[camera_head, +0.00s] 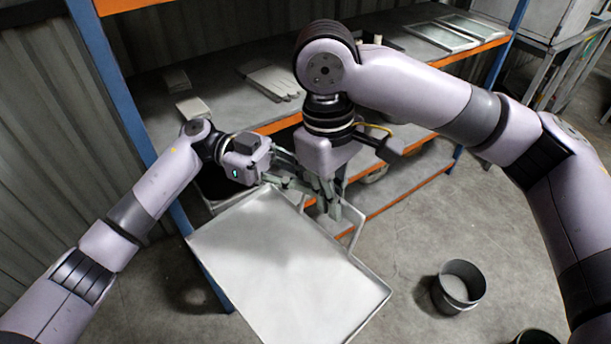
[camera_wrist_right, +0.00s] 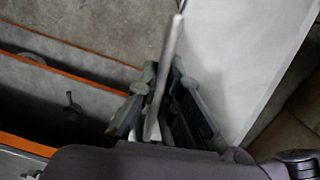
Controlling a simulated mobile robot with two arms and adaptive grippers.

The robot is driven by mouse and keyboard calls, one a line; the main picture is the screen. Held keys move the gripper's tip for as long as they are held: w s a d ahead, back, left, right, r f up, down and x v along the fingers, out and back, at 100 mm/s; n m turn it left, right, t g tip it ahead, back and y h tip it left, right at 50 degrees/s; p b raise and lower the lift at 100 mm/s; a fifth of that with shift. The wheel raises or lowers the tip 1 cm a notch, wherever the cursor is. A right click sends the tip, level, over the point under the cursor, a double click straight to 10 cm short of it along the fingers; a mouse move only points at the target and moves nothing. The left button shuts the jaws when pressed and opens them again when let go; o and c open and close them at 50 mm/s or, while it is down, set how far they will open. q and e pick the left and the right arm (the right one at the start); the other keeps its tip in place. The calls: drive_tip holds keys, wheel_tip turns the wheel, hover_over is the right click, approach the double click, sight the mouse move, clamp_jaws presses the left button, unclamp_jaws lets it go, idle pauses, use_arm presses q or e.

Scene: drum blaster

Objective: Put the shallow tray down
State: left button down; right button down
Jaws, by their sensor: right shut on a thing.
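The shallow tray (camera_head: 285,270) is a pale metal sheet with a low raised rim, held in the air in front of the shelf and tilted in the head view. A thin bent bar stands off its far right edge. My right gripper (camera_head: 332,203) reaches down at that edge and is shut on the tray's bar. The right wrist view shows the bar between the fingers (camera_wrist_right: 165,105), with the tray's pale face (camera_wrist_right: 235,60) beside them. My left gripper (camera_head: 283,178) is at the tray's far edge, close beside the right one; its fingertips are partly hidden and overlap it.
A shelf with orange edges (camera_head: 270,127) and blue posts stands behind the tray. Its top holds gloves (camera_head: 270,80), small flat blocks (camera_head: 193,107) and flat framed panels (camera_head: 440,37). A dark round pot (camera_head: 459,286) stands on the floor at right, with open floor around it.

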drive_tip(key=shift+s+a, duration=0.15)
drive_tip(key=shift+s, duration=0.05)
drive_tip(key=c, duration=1.7)
unclamp_jaws()
